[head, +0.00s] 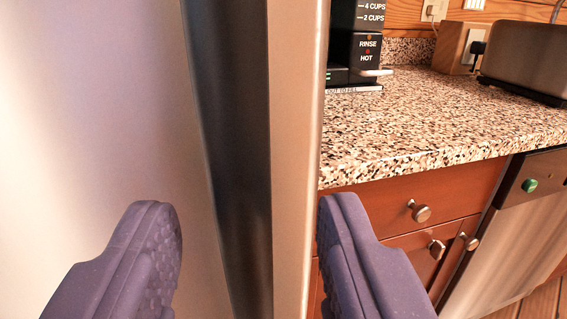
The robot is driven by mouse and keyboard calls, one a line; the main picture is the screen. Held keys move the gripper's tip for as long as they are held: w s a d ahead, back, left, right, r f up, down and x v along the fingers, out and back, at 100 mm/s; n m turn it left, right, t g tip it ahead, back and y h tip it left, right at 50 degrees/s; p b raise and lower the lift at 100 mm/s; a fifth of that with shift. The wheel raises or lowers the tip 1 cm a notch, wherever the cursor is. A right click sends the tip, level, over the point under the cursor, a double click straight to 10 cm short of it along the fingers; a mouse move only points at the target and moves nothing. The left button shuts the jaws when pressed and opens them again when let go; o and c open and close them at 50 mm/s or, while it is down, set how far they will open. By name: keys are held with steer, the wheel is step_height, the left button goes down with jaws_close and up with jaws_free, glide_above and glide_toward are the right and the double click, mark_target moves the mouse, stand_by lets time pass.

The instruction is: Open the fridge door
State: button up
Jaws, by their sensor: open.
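The fridge door (100,110) is a pale, brushed-metal surface filling the left of the view. At its right is a dark vertical band (240,150), then a lighter metal vertical strip (297,150); I cannot tell for sure whether this strip is the handle or the fridge's edge. My gripper (243,210) is open. Its left purple finger is in front of the door, and its right finger is just right of the strip, so dark band and strip lie between them in the picture. Whether either finger touches is unclear. No gap into the fridge shows.
Right of the fridge is a speckled granite counter (440,120) with a black coffee maker (355,50), a wooden block (457,47) and a toaster (525,60). Below are wooden drawers (455,200) with round knobs and a steel dishwasher (515,225). Some floor shows bottom right.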

steer(key=shift+w+a, duration=0.15)
steer(key=shift+w, duration=1.3)
steer(key=shift+c, duration=0.2)
jaws_close()
steer(key=shift+s, duration=0.2)
